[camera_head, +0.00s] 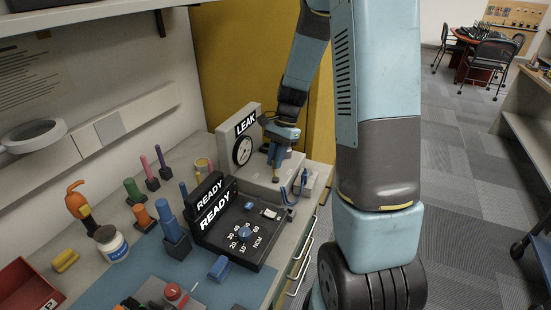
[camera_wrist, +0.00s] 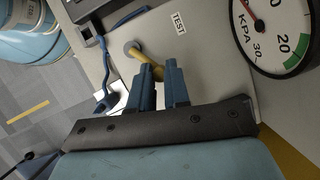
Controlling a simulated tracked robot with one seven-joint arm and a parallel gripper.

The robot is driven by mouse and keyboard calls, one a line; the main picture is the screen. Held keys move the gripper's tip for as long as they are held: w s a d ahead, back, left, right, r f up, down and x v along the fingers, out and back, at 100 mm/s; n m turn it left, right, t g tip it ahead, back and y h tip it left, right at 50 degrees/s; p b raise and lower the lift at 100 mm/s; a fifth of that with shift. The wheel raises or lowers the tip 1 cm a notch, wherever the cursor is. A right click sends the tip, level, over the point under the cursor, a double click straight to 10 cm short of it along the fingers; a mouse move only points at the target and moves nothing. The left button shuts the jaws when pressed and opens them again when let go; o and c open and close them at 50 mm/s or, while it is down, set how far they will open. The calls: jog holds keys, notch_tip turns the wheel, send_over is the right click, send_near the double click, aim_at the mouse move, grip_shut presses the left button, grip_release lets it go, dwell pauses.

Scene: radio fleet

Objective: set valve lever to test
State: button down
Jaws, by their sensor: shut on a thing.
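The yellow valve lever (camera_wrist: 152,54) runs from a round grey pivot (camera_wrist: 131,48) on the pale panel of the leak tester. Its far end goes in between the two blue fingers of my gripper (camera_wrist: 159,75), which is shut on it. The TEST label (camera_wrist: 179,24) is printed on the panel above and right of the lever in the wrist view. The lever does not lie over that label.
The round KPA gauge (camera_wrist: 273,28) is close to the right of my gripper in the wrist view. A black READY unit (camera_head: 215,235) stands in front of the tester. Blue cable (camera_head: 284,195) lies beside the tester. Several tools and a jar (camera_head: 111,243) fill the bench left.

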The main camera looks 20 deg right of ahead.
aim_at(264, 178)
jog(key=shift+w+a, duration=0.1)
dwell(0.3)
jog(key=n, duration=0.1)
jog(key=a+n+g+h, duration=0.1)
jog(key=n, duration=0.1)
jog(key=a+n, duration=0.1)
jog(key=n, duration=0.1)
jog(key=shift+a+g+h, duration=0.1)
jog(key=shift+g+h, duration=0.2)
jog(key=shift+s+a+n+g+h, duration=0.1)
jog(key=shift+a+n+h, duration=0.2)
jog(key=shift+n, duration=0.5)
jog(key=shift+s+a+n+g+h, duration=0.1)
jog(key=shift+a+n+h, duration=0.15)
jog(key=shift+n, duration=0.55)
jog(key=shift+s+a+n+g+h, duration=0.1)
jog(key=shift+a+n+h, duration=0.2)
jog(key=shift+n, duration=0.5)
jog(key=c, duration=1.1)
grip_release()
